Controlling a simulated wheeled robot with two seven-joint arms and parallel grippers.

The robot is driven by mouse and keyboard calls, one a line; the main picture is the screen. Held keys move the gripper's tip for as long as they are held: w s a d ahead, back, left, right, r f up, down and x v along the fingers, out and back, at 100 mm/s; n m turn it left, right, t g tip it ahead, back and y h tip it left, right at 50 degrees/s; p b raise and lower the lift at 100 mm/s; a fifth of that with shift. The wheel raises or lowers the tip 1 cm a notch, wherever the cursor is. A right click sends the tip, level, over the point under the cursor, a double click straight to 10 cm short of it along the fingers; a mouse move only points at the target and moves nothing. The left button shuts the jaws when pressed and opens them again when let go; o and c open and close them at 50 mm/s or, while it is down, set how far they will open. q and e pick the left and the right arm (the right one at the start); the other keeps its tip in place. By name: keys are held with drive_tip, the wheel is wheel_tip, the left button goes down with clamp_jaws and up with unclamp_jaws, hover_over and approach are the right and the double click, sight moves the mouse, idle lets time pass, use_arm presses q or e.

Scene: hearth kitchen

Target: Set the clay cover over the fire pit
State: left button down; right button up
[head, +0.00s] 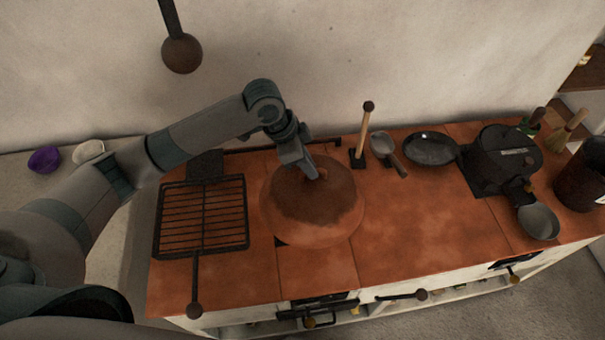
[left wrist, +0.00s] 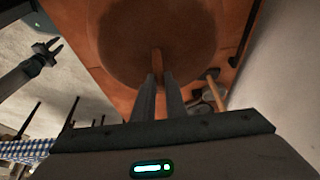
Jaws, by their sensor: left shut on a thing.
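The clay cover (head: 310,222) is a round reddish-brown dome with a darker top, on or just above the orange-red hearth top (head: 400,240). My left gripper (head: 318,174) is above it, shut on its handle. In the left wrist view the clay cover (left wrist: 150,20) fills the top, and its handle (left wrist: 157,60) stands between the fingertips of the left gripper (left wrist: 158,78). The fire pit's opening is not clearly visible; a small dark patch shows at the cover's lower left edge. My right gripper (left wrist: 48,48) shows at the left of the wrist view, open and empty, away from the cover.
A black grill rack (head: 202,215) lies left of the cover. Behind and right are an upright wooden-handled tool (head: 363,130), a small pan (head: 382,145), a dark skillet (head: 430,148) and a black pot (head: 500,155). The hearth top right of the cover is clear.

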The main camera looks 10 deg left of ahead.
sight(302, 181)
use_arm(q)
drive_tip(key=shift+s+a+f, duration=0.25)
drive_tip(key=shift+a+f, duration=0.1)
drive_tip(key=shift+a, duration=0.35)
use_arm(e)
drive_tip(key=shift+d+r, duration=0.15)
drive_tip(key=shift+r, duration=0.15)
drive_tip(key=shift+d, duration=0.25)
use_arm(q)
drive_tip(key=shift+f+p, duration=0.9)
drive_tip(key=shift+f, duration=1.1)
use_arm(e)
drive_tip(key=shift+a+r, duration=0.1)
drive_tip(key=shift+r, duration=0.7)
use_arm(q)
drive_tip(key=shift+f, duration=0.2)
use_arm(e)
drive_tip(key=shift+a, duration=0.2)
use_arm(q)
drive_tip(key=c, duration=1.8)
unclamp_jaws()
drive_tip(key=shift+s, duration=0.1)
